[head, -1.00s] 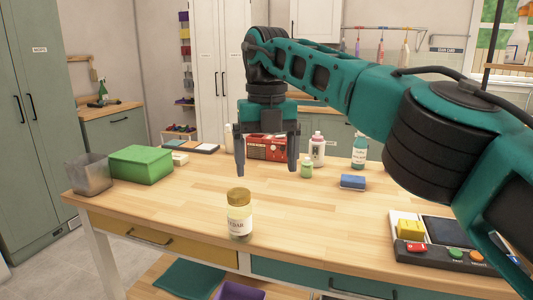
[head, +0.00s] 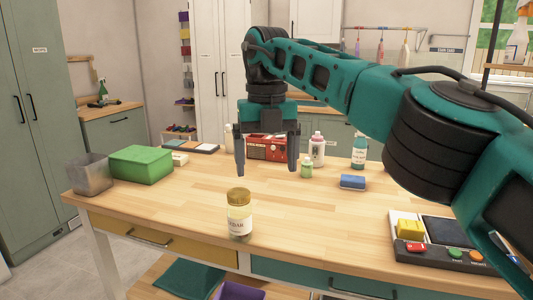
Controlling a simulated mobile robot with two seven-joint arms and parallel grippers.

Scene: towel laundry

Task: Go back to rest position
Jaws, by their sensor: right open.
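My right gripper (head: 266,170) hangs above the wooden table (head: 305,215), its two dark fingers pointing down and spread apart, with nothing between them. Its teal arm comes in from the right. A glass jar (head: 239,214) with a gold lid and a white label stands upright near the table's front edge, below and a little left of the gripper, apart from it. My left gripper is not in the head view.
A grey bin (head: 91,175) and a green box (head: 141,164) stand at the left. A red box (head: 268,150), several bottles and a blue sponge (head: 353,181) are toward the back. A scale-like device (head: 440,259) with buttons is at the right. The table's middle is clear.

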